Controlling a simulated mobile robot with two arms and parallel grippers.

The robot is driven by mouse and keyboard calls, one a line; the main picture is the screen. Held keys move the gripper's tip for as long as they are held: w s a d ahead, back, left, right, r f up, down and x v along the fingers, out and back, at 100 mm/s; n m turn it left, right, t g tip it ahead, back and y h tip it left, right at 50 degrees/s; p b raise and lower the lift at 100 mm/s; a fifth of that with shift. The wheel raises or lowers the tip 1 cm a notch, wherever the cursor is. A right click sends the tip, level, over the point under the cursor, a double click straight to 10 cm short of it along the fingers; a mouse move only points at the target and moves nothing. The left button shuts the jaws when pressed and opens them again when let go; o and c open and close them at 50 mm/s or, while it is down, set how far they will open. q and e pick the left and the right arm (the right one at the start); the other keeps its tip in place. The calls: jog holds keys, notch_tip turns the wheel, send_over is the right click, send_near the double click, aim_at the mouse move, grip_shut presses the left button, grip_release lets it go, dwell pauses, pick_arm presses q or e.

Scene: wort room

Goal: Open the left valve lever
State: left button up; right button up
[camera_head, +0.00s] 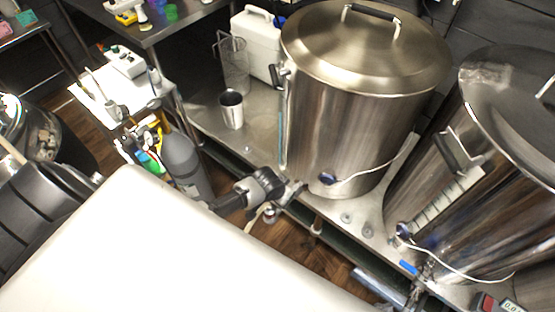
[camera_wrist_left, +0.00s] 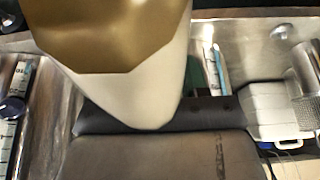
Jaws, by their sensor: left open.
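The left steel kettle (camera_head: 340,120) stands on a steel bench, with a blue-capped fitting (camera_head: 328,178) low on its front. My left gripper (camera_head: 287,192), dark grey, is open at the lower left of this kettle, close to its base. The left valve and its lever cannot be made out; the gripper covers that spot. In the left wrist view, dark grey parts fill the bottom and a large gold and white tapered shape blocks the middle, so no lever shows there. My right gripper is in neither view.
The right kettle (camera_head: 455,185) has a blue lever (camera_head: 408,267) low at its front. A steel cup (camera_head: 231,110) and a white jug (camera_head: 256,45) stand on the bench left of the left kettle. A grey gas cylinder (camera_head: 181,160) stands left of my gripper.

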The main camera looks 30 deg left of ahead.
pick_arm(q)
jog(key=v, duration=0.5)
jog(key=shift+s+r, duration=0.1)
jog(key=shift+r, duration=0.2)
